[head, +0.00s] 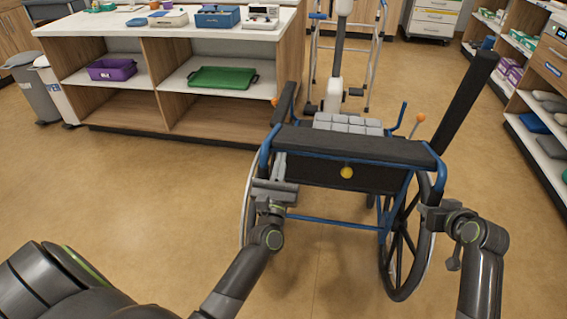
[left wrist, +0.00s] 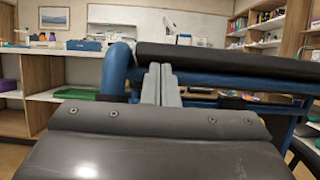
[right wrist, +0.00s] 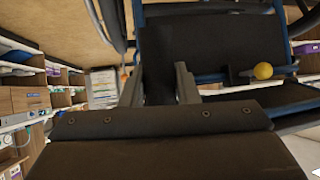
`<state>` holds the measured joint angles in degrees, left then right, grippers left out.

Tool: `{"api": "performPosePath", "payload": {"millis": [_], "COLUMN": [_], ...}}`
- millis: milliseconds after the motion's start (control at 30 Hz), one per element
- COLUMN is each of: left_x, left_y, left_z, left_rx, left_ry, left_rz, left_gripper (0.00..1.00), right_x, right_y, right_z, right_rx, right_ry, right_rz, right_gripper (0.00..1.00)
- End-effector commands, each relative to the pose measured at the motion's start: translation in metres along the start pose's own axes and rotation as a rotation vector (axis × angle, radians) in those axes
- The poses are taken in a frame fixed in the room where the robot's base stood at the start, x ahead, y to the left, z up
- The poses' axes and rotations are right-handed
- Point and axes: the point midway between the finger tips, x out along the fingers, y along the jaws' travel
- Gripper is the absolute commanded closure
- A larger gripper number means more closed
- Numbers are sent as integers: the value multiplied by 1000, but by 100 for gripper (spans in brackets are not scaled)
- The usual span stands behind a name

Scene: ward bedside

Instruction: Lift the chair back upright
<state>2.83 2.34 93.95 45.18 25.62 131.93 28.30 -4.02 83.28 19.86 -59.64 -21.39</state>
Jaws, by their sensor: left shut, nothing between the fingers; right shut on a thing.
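The wheelchair (head: 350,147) stands on its wheels in the middle of the head view, with a blue frame, a black padded top bar and a dark panel with a yellow knob (head: 346,172). How far its back leans is hard to tell. My left gripper (head: 275,188) is shut and empty beside the frame's left side; its closed fingers show in the left wrist view (left wrist: 161,84) in front of the blue tube (left wrist: 117,70). My right gripper (head: 428,208) is at the right side, shut on a dark part of the chair frame, seen between its fingers (right wrist: 158,85).
A wooden counter (head: 190,30) with a purple bin (head: 112,70) and a green tray (head: 222,78) stands behind left. A white-posted stand (head: 335,70) is just behind the chair. Shelves (head: 535,110) line the right. The floor in front left is bare.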

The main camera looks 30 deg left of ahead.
Motion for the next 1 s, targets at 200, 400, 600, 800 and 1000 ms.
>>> {"api": "performPosePath", "payload": {"millis": [200,400,600,800,1000], "left_x": [8,15,16,16,14], "left_y": [0,0,0,0,0], "left_z": [10,19,21,20,18], "left_rx": [-2,-1,-1,-1,-1], "left_ry": [-4,-11,-16,-13,-8], "left_rz": [1,1,2,2,0], "left_gripper": [100,100,100,100,100], "right_x": [-1,0,0,0,0], "right_y": [0,0,0,0,0], "right_z": [-3,-2,0,1,0], "right_rx": [-1,-1,-1,0,0], "right_ry": [7,5,-2,-3,-1], "right_rz": [1,1,0,0,0], "right_gripper": [100,100,100,51,51]}}
